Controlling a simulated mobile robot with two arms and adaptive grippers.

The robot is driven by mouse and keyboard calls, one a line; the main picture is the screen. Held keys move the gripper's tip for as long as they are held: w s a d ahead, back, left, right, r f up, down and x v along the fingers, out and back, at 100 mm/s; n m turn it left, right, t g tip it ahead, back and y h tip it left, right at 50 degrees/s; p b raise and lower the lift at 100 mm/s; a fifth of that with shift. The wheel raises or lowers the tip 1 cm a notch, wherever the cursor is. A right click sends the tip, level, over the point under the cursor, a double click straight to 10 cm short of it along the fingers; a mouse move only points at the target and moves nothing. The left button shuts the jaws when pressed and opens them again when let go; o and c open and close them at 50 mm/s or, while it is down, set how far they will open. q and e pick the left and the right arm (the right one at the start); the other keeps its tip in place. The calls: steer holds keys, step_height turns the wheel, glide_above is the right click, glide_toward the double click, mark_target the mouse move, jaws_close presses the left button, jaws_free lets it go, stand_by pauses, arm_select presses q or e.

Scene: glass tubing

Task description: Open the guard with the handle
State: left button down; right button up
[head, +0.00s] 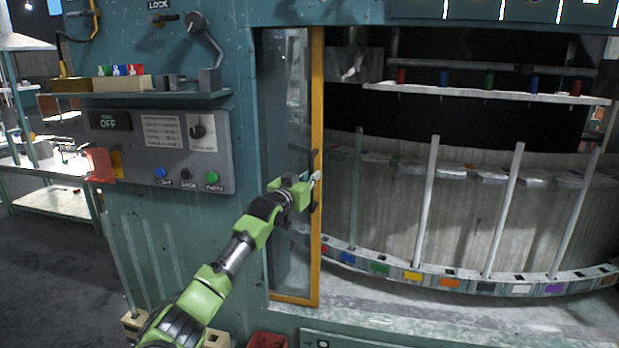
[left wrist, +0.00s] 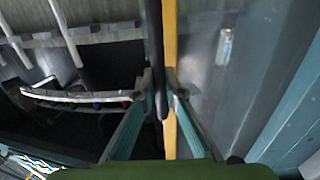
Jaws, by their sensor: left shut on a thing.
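The guard (head: 318,95) is a tall clear panel with a yellow frame, standing at the left side of the machine's opening. Its yellow edge (left wrist: 170,35) also shows in the left wrist view. The handle (head: 315,158) is a dark upright bar on that edge, and it runs down between my fingers in the left wrist view (left wrist: 156,35). My left gripper (head: 313,184) is shut on the handle, with one finger on each side of it (left wrist: 160,90). The fingers hide part of the handle. My right gripper is in neither view.
Right of the guard the opening is uncovered, with a curved rack (head: 445,279) of coloured squares and pale upright rods (head: 425,200). A shelf (head: 485,93) hangs above. A control panel (head: 160,150) and a ledge (head: 150,96) project from the wall left of the guard.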

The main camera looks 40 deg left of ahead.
arm_select(q)
steer(key=shift+r, duration=0.1)
steer(key=c, duration=2.2)
jaws_free()
steer(key=shift+o, duration=0.5)
steer(key=shift+w+d, duration=0.1)
steer(key=v, duration=1.2)
